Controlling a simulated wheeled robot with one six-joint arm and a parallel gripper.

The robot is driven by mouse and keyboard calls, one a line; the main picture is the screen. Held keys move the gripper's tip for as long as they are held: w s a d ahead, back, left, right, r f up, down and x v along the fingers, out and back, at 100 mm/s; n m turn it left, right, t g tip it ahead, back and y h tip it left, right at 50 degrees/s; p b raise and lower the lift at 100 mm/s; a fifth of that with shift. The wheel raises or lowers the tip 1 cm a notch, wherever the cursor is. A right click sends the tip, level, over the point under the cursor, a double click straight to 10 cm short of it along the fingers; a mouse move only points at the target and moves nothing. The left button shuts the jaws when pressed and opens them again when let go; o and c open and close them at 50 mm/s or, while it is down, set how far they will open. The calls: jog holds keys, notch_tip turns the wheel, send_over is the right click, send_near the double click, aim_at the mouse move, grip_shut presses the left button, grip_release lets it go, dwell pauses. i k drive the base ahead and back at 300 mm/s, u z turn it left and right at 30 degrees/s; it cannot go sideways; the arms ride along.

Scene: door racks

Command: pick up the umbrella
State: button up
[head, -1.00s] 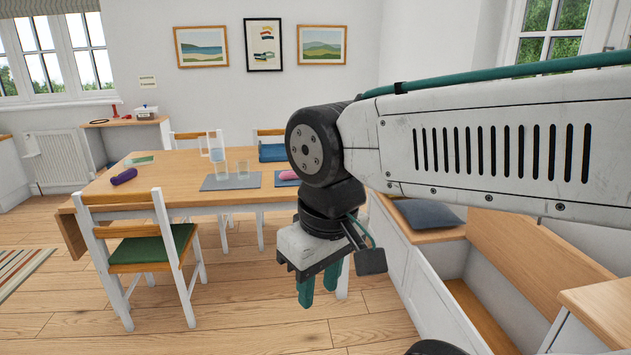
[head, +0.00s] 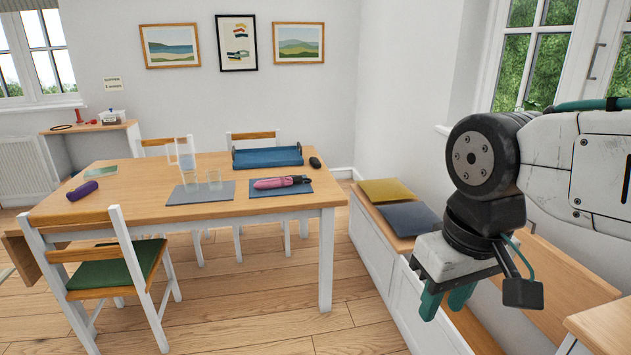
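A folded pink umbrella (head: 272,183) with a dark handle end pointing right lies on the right-hand grey placemat (head: 300,189) near the table's right end. It is in full view. My gripper (head: 447,302) hangs at the lower right of the head view, fingers pointing down, in front of the bench. It is well to the right of the umbrella and apart from it. Its two teal fingers show a gap with nothing visible between them.
The wooden table (head: 150,208) also bears a jug (head: 184,155), glasses, a blue tray (head: 267,157), a dark mouse-like object (head: 315,163) and a purple case (head: 82,190). A chair (head: 112,260) stands in front; a bench (head: 385,245) lines the right wall. Floor right of the table is clear.

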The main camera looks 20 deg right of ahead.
aim_at(274, 183)
jog(key=i, duration=1.5)
jog(key=u, duration=0.45)
jog(key=i, duration=1.5)
jog(key=z, duration=0.1)
